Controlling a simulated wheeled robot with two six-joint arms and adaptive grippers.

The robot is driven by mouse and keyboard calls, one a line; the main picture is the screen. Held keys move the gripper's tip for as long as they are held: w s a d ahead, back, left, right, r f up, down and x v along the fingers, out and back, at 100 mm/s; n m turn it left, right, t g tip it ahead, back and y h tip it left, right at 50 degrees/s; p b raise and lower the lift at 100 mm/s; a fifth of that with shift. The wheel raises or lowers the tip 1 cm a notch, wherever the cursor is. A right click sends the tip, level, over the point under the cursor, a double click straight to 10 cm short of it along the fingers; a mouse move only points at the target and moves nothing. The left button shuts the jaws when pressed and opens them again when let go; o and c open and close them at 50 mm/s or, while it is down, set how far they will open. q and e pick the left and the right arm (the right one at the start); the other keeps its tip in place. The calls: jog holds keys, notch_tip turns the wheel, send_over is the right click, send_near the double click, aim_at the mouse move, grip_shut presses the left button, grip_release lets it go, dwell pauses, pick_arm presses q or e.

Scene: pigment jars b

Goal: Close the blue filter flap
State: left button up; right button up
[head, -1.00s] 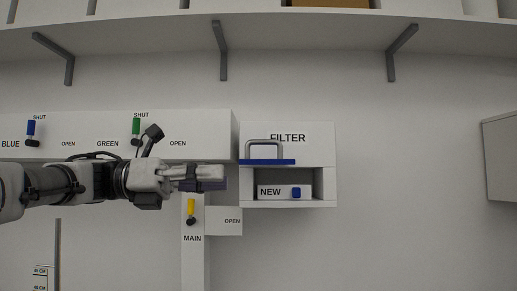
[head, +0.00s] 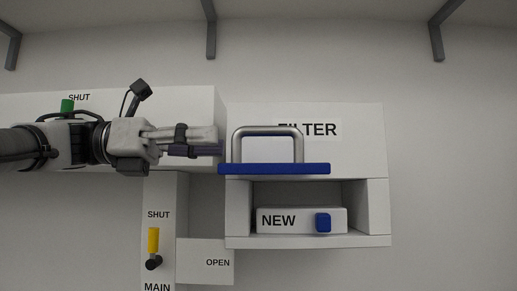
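The blue filter flap (head: 275,169) stands out level from the front of the white filter box (head: 360,150), edge-on to me, so the box's opening below it is open. A grey metal handle (head: 268,131) rises from the flap. Inside the opening is a white block marked NEW (head: 290,220) with a blue knob (head: 323,222). My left gripper (head: 217,142) is just left of the flap and handle, pointing right, and appears not to hold them. Its fingers are seen side-on, so their gap cannot be judged. My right gripper is not in view.
A yellow lever (head: 153,240) labelled MAIN is below my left gripper, beside an OPEN plate (head: 207,262). A green lever (head: 67,105) is behind my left arm. Shelf brackets (head: 211,30) hang above. The wall right of the filter box is clear.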

aim_at(256, 132)
pick_arm(q)
jog(key=s+d+p, duration=0.1)
jog(key=d, duration=0.1)
jog(key=s+d+r, duration=0.1)
jog(key=s, duration=0.1)
jog(key=s+d+p, duration=0.1)
jog(key=d, duration=0.1)
jog(key=shift+s+d+r+p, duration=0.2)
jog(key=shift+d+r+p, duration=0.1)
jog(key=shift+r, duration=0.05)
jog(key=shift+w+d+f, duration=0.3)
jog(key=shift+w+d, duration=0.3)
jog(key=shift+d, duration=0.05)
jog(key=shift+w+d+f, duration=0.25)
jog(key=shift+w+d, duration=0.35)
jog(key=shift+s+r, duration=0.1)
jog(key=shift+s, duration=0.1)
jog(key=shift+c, duration=0.6)
jog(key=shift+s+a+r, duration=0.1)
jog(key=shift+s+a, duration=0.15)
jog(key=shift+s, duration=0.1)
grip_shut()
jog(key=shift+w, duration=0.1)
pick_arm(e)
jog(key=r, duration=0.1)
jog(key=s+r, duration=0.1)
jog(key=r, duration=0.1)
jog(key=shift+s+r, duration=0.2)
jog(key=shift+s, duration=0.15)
